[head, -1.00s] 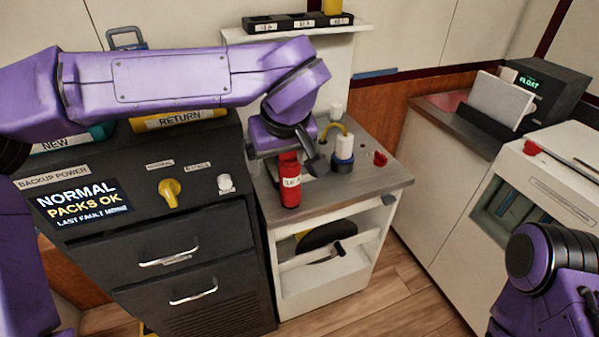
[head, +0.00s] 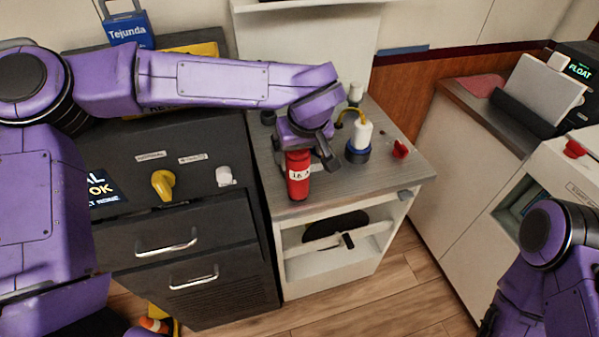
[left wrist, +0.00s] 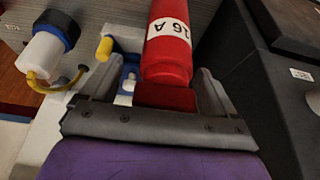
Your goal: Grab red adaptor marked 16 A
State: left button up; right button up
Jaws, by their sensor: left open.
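The red adaptor (head: 298,175) stands on the grey top of the small white cabinet, near its front left edge. Its white label reads 16 A, clearest on the adaptor in the left wrist view (left wrist: 168,45). My left gripper (head: 309,153) is at the adaptor, coming from behind it. In the left wrist view the left gripper's (left wrist: 160,90) two grey fingers are open, one on each side of the adaptor's narrower red end. I cannot tell whether they touch it. My right arm shows at the lower right, but its gripper's fingers are not visible.
A white and blue connector (head: 361,140) with a yellow cable stands just right of the adaptor. A red knob (head: 400,149) is farther right on the cabinet top (head: 350,185). A dark cabinet (head: 200,225) with a yellow knob (head: 163,185) borders it on the left.

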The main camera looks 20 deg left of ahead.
pick_arm(q)
jog(key=shift+w+a+f, duration=0.15)
jog(key=shift+f, duration=0.3)
jog(key=shift+a, duration=0.1)
jog(key=shift+s, duration=0.2)
jog(key=shift+c, duration=0.9)
grip_shut()
jog(key=shift+r, duration=0.1)
